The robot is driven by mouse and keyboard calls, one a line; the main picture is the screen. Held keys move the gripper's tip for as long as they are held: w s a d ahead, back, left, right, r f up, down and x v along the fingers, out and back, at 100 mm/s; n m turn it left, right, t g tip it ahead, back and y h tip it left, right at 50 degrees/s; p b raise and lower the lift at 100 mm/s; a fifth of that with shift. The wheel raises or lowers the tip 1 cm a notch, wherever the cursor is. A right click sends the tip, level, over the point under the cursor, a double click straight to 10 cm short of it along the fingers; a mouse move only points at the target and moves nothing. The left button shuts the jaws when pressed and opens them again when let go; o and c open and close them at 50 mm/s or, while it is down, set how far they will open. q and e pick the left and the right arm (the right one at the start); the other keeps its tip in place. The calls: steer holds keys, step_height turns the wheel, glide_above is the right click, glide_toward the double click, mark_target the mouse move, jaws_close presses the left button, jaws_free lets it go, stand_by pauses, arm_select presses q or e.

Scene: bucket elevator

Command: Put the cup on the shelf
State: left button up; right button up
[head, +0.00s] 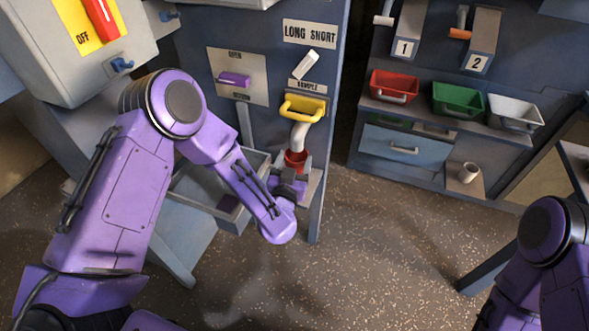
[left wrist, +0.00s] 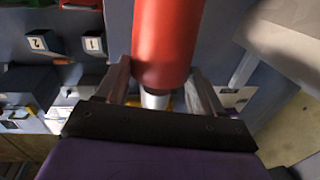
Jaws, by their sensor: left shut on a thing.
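A red cup (head: 296,158) is right under the white spout (head: 299,134) below the yellow handle in the head view. My left gripper (head: 291,184) is shut on it, partly hidden by my own wrist. In the left wrist view the red cup (left wrist: 165,45) is between the two fingers, with a white piece just beyond it. I cannot tell what is in the cup. A second, cream cup (head: 468,172) stands on a small ledge at the right. A shelf (head: 440,121) carries bins above a blue drawer. My right gripper is out of view.
Red (head: 393,87), green (head: 458,100) and white (head: 514,113) bins stand on the shelf. A grey metal tray (head: 229,212) is left of the red cup. A blue panel (head: 325,60) has a yellow handle (head: 303,107). The speckled floor between is clear.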

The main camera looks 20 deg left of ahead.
arm_select(q)
step_height(320, 180, down, 4)
steer(key=shift+w+r+b, duration=0.15)
steer(key=shift+b, duration=0.2)
steer(key=shift+r, duration=0.1)
steer(key=o, duration=1.1)
